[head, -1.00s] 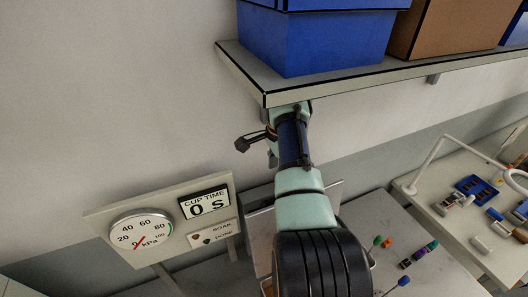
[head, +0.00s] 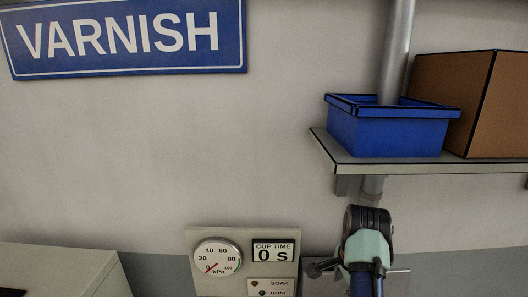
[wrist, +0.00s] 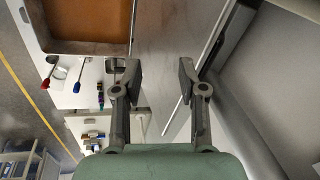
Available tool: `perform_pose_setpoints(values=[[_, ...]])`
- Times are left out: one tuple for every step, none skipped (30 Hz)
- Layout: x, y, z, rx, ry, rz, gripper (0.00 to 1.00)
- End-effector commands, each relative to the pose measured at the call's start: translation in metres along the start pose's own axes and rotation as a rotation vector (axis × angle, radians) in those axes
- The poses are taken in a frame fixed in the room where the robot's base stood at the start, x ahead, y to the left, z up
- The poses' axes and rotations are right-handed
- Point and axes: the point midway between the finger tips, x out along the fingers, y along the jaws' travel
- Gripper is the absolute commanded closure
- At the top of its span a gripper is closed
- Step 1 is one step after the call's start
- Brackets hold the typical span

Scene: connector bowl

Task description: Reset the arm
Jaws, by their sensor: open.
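My gripper (wrist: 160,80) shows in the wrist view with its two fingers spread apart and nothing between them. It hangs over a grey surface, to the right of a metal-rimmed tray (wrist: 88,47) with a brown inside. In the head view my arm stands at the lower right, below the shelf; I cannot make out the fingertips there.
A shelf (head: 430,167) holds a blue bin (head: 385,133) and a cardboard box (head: 470,100). A gauge panel (head: 210,236) hangs left of my arm. The wrist view shows a red-tipped tool (wrist: 46,80) and a blue-tipped tool (wrist: 77,82) beside the tray.

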Motion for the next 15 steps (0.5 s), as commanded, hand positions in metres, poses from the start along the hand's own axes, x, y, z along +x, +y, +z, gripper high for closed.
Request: perform_pose_setpoints(values=[[0.006,-0.002,0.008,-0.047,0.014,-0.026,0.59],[0.009,-0.004,0.013,-0.079,0.025,-0.045,0.59],[0.014,-0.006,0.020,-0.124,0.040,-0.071,0.59],[0.017,-0.007,0.025,-0.160,0.052,-0.090,0.59],[0.021,-0.007,0.031,-0.198,0.066,-0.111,0.59],[0.024,-0.007,0.041,-0.253,0.088,-0.142,0.59],[0.027,-0.006,0.049,-0.298,0.106,-0.166,0.59],[0.029,-0.005,0.058,-0.347,0.126,-0.192,0.59],[0.030,-0.002,0.072,-0.418,0.158,-0.230,0.59],[0.030,0.002,0.083,-0.476,0.186,-0.261,0.59],[0.029,0.007,0.095,-0.536,0.217,-0.293,0.59],[0.025,0.016,0.112,-0.617,0.262,-0.336,0.59],[0.021,0.024,0.125,-0.679,0.297,-0.367,0.59],[0.015,0.033,0.137,-0.738,0.335,-0.397,0.59],[0.005,0.046,0.154,-0.816,0.386,-0.436,0.59]])
